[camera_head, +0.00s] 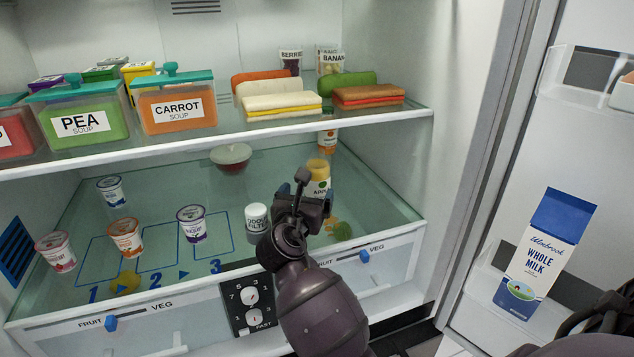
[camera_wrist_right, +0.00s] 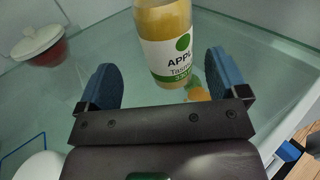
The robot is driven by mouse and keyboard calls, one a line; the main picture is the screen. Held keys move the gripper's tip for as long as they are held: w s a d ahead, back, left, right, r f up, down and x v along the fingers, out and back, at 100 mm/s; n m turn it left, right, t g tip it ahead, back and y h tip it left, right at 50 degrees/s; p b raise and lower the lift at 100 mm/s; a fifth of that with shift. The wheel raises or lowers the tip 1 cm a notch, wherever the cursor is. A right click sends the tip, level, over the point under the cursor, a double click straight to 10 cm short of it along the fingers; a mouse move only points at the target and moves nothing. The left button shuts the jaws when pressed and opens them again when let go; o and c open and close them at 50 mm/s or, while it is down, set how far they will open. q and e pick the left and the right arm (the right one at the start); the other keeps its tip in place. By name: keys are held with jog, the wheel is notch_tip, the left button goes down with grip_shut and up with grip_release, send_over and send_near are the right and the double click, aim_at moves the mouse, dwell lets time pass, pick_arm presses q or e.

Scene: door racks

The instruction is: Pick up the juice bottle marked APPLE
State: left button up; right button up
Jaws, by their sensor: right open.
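The juice bottle marked APPLE (camera_head: 318,178) stands upright on the lower glass shelf, with a yellow cap and a white label with a green dot. In the head view my right gripper (camera_head: 303,190) is in front of it and hides part of it. In the right wrist view the bottle (camera_wrist_right: 167,45) stands just beyond my open right gripper (camera_wrist_right: 165,80), roughly centred between the two blue fingers. The gripper is empty and I see no contact. My left gripper is not in view.
A white odour filter tub (camera_head: 257,218) stands just left of my right gripper. A red bowl with a pale lid (camera_head: 231,157) and another bottle (camera_head: 327,140) are farther back. Yogurt cups (camera_head: 192,224) stand to the left. The upper shelf edge (camera_head: 380,116) overhangs the back.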

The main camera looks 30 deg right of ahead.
aim_at(314, 186)
jog(key=shift+s+d+x, duration=0.1)
jog(key=shift+s+x, duration=0.05)
jog(key=shift+x, duration=1.2)
jog(key=shift+s+d+x, duration=0.1)
jog(key=shift+d+x, duration=0.05)
jog(key=shift+x, duration=1.2)
jog(key=shift+r, duration=0.1)
jog(key=c, duration=1.1)
jog(key=shift+c, duration=0.6)
jog(key=shift+r, duration=0.2)
